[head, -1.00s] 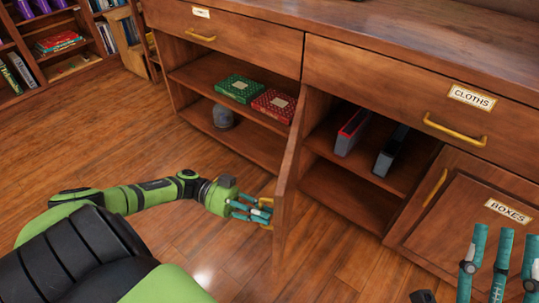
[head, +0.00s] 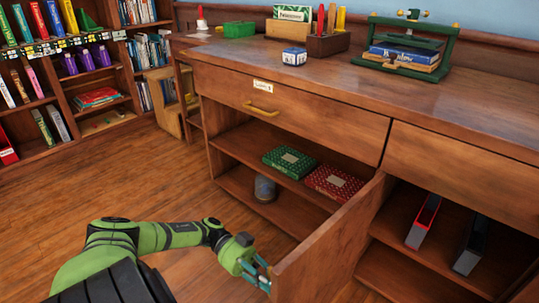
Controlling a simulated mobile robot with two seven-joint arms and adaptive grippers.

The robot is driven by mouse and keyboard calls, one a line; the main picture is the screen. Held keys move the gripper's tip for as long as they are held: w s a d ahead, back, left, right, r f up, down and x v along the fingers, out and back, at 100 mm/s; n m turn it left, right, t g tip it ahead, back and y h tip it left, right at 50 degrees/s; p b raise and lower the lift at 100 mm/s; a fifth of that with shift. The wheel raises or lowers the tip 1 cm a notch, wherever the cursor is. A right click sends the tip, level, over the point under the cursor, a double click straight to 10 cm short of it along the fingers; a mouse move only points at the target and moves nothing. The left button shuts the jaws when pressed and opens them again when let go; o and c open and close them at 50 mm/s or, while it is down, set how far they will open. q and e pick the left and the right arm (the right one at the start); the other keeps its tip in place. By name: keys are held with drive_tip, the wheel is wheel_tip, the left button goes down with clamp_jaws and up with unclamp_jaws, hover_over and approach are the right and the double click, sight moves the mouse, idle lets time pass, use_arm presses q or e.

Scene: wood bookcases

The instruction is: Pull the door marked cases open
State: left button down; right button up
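My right gripper is out of view.
The compartment holds a green box (head: 289,161), a red box (head: 333,182) and a grey round object (head: 264,189). Two upright cases (head: 423,222) (head: 472,246) stand in the right compartment. Bare floor (head: 150,185) lies left of the cabinet.

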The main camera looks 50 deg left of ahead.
use_arm(q)
drive_tip(key=shift+a+f, duration=0.1)
drive_tip(key=shift+a, duration=0.1)
drive_tip(key=c, duration=1.2)
unclamp_jaws()
drive_tip(key=shift+o, duration=0.2)
drive_tip(key=shift+a, duration=0.1)
drive_tip(key=a, duration=0.7)
drive_tip(key=shift+s+a, duration=0.15)
drive_tip(key=shift+s, duration=0.2)
